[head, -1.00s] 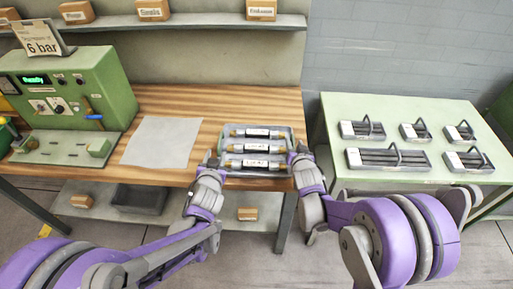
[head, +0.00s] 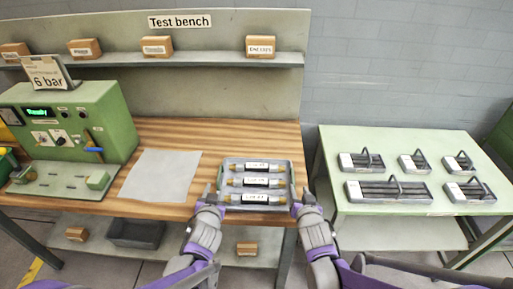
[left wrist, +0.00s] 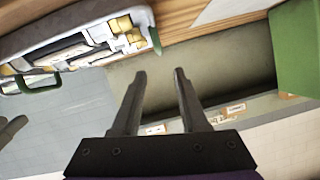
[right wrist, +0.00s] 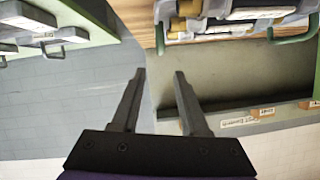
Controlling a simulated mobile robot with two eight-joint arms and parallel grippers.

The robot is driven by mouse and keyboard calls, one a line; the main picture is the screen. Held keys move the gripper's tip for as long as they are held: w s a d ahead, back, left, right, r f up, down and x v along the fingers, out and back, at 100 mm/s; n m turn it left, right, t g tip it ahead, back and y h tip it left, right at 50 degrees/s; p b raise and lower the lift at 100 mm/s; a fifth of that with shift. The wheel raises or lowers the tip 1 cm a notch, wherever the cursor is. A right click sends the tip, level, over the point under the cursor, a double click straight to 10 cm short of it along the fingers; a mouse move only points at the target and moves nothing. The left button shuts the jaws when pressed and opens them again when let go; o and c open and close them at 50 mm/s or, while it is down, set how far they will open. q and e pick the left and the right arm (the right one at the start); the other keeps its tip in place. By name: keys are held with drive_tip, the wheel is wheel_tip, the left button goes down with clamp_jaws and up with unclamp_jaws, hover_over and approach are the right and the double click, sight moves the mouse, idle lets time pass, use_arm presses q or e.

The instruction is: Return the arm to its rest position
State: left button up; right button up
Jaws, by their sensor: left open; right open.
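My left gripper (head: 212,195) is open and empty at the left front corner of the grey tray (head: 222,175). In the left wrist view its two fingers (left wrist: 158,75) stand apart with nothing between them. My right gripper (head: 302,200) is open and empty just off the tray's right front corner. In the right wrist view its fingers (right wrist: 158,75) are also apart and empty. The tray lies on the wooden bench (head: 205,135) near its right front edge and holds three labelled cylinders (head: 257,182) in rows.
A green test machine (head: 95,120) with a "6 bar" sign stands left on the bench, beside a grey mat (head: 160,175). A pale green table (head: 380,140) to the right holds several grey trays with handles. A shelf (head: 210,61) with small boxes runs behind.

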use_arm(q)
drive_tip(key=s+a+n+g, duration=0.2)
drive_tip(key=s+g, duration=0.6)
drive_tip(key=s, duration=1.8)
drive_tip(key=shift+s+a+f, duration=0.3)
drive_tip(key=shift+s+a, duration=0.05)
drive_tip(key=shift+a, duration=0.7)
use_arm(e)
drive_tip(key=s+d+n+g, duration=0.1)
drive_tip(key=s+g, duration=0.3)
drive_tip(key=s, duration=0.9)
drive_tip(key=s+d+n+g, duration=0.1)
drive_tip(key=s+d+g, duration=0.2)
drive_tip(key=s, duration=1)
drive_tip(key=shift+s+d+f+g, duration=0.25)
drive_tip(key=shift+d+f+g, duration=0.1)
drive_tip(key=shift+g, duration=0.25)
